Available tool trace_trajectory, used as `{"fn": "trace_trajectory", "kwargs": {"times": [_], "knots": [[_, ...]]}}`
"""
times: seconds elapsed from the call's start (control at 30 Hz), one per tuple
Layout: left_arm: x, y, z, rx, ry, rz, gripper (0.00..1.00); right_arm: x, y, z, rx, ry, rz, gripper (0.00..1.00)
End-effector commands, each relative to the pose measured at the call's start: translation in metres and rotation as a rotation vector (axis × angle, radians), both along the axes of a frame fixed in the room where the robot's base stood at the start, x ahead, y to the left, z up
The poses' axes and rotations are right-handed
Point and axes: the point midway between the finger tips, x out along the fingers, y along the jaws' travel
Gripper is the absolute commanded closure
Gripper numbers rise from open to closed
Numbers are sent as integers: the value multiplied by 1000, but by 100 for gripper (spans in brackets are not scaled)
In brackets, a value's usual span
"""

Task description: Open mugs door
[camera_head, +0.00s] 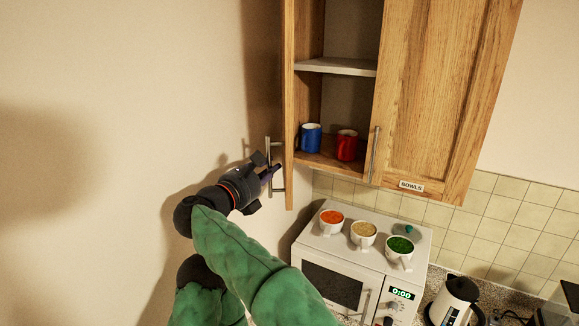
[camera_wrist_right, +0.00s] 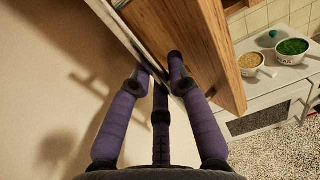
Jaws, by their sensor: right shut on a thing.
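The wooden mugs door (camera_head: 289,110) stands swung wide open at the left of the cabinet, seen nearly edge-on in the head view. Its metal handle (camera_head: 269,150) is on the door's left side, facing the wall. My right gripper (camera_head: 270,172) is at the handle, shut on it. In the right wrist view the purple fingers (camera_wrist_right: 160,78) close around the handle bar (camera_wrist_right: 124,38) beside the door panel (camera_wrist_right: 195,50). Inside the open compartment stand a blue mug (camera_head: 311,137) and a red mug (camera_head: 347,145). My left gripper is out of view.
The bowls door (camera_head: 440,90) at the right is closed. Below, a white microwave (camera_head: 340,255) carries three white cups of orange, beige and green food. A kettle (camera_head: 456,298) stands on the counter. The plain wall (camera_head: 120,110) is close on the left.

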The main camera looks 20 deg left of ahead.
Motion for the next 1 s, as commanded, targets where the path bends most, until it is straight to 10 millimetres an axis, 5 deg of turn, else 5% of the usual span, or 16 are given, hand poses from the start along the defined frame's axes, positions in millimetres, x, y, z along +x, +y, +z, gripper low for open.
{"fn": "trace_trajectory", "kwargs": {"times": [0.3,0.83,0.87,0.9,1.0], "knots": [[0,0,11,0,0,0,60,-3,25,3,1,-3,2,100],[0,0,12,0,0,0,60,-3,28,4,4,-6,0,100],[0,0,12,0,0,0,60,-3,28,4,4,-6,0,73],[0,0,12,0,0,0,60,-3,28,4,4,-6,0,62],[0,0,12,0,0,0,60,-3,28,3,3,-5,0,57]]}}
